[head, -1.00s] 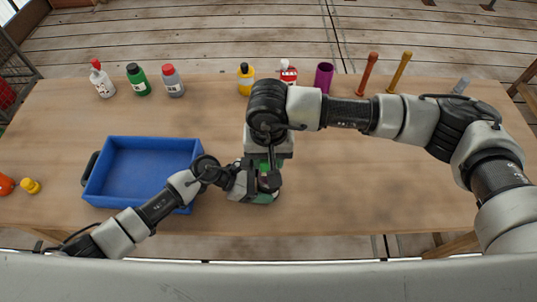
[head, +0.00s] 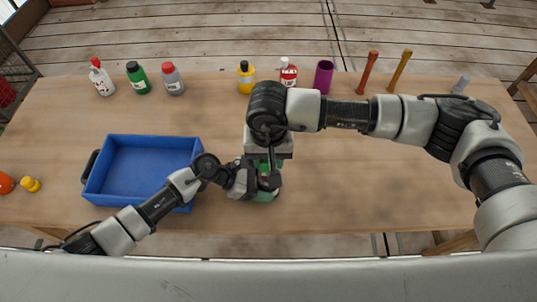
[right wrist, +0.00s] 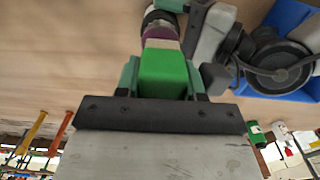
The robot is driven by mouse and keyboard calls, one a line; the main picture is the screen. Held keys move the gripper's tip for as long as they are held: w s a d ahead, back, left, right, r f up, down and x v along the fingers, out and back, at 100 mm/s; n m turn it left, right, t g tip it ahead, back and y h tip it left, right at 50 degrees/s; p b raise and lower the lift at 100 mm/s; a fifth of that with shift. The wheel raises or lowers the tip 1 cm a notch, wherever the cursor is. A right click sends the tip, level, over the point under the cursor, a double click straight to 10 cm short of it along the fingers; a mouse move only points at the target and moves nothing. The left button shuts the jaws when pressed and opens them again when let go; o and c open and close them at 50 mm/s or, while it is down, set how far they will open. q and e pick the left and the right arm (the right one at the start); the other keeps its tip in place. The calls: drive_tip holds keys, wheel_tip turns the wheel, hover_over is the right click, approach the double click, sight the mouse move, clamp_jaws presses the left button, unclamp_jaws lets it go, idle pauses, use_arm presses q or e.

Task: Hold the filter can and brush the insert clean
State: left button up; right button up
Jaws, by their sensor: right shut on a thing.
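My right gripper (right wrist: 163,82), pointing down, is shut on a green block-shaped handle (right wrist: 165,72), seen in the right wrist view. A purple band (right wrist: 160,34) and a dark and pale end piece (right wrist: 160,15) show just beyond it; I cannot tell whether they belong to the brush or the filter can. In the head view my left gripper (head: 252,180) is beside a green and pale can-like object (head: 265,195), right of the blue tray and under my right gripper. My left fingertips are hidden, so its grip is unclear. The insert cannot be made out.
The blue tray (head: 195,150) stands empty at left. Several bottles, including a green one (head: 138,77) and a yellow one (head: 246,77), line the back edge with a purple cup (head: 324,76). A yellow piece (head: 31,185) lies far left.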

drive_tip(key=shift+w+f, duration=0.1)
drive_tip(key=shift+w, duration=0.45)
drive_tip(key=shift+s, duration=1.15)
drive_tip(key=shift+w, duration=1.15)
drive_tip(key=shift+s, duration=1.15)
drive_tip(key=shift+w, duration=1.15)
drive_tip(key=shift+s, duration=0.6)
